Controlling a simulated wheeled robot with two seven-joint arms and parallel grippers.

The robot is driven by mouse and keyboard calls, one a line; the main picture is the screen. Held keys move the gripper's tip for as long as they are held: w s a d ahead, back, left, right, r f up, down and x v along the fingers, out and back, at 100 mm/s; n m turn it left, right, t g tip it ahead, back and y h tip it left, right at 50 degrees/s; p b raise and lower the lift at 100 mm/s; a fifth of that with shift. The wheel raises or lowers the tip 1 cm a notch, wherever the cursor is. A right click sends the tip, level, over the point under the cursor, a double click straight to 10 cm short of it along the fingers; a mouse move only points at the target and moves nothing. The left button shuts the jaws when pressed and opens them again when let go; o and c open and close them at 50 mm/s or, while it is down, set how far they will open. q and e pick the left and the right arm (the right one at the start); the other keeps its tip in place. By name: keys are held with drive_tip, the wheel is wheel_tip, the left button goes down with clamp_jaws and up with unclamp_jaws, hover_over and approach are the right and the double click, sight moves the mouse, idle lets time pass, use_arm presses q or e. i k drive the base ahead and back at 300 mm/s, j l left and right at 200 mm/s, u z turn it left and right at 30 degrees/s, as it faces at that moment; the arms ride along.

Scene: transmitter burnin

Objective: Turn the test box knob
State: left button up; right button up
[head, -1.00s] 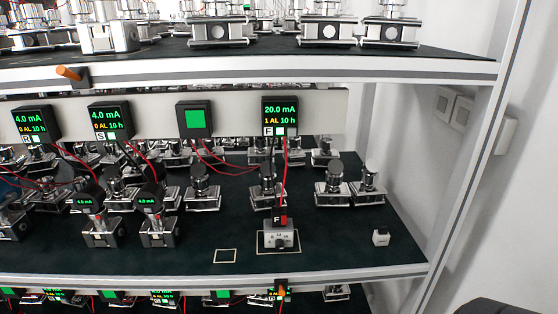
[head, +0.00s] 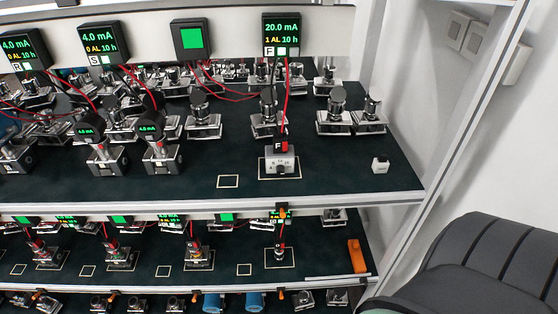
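The test box (head: 280,167) is a small white box with a dial marking on its front. It sits inside a white outlined square on the middle shelf, right of centre in the head view. A red and black plug marked F (head: 281,146) stands on top of it, with red and dark wires rising to a display (head: 282,36) that reads 20.0 mA, 1 AL, 10 h. The knob on the box face is too small to make out its setting. A dark grey rounded arm part of mine fills the lower right. Neither gripper shows.
A small white block (head: 380,165) sits right of the box. Several metal transmitters (head: 204,118) stand behind and to the left. The shelf's front edge (head: 330,202) runs below, and an orange object (head: 357,256) stands on the lower shelf.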

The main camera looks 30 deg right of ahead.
sight(280, 169)
drive_tip(key=i+l+z, duration=0.15)
drive_tip(key=z, duration=0.2)
drive_tip(key=i+l+z, duration=0.1)
drive_tip(key=z, duration=0.25)
drive_tip(key=i+z, duration=0.2)
drive_tip(key=z, duration=0.15)
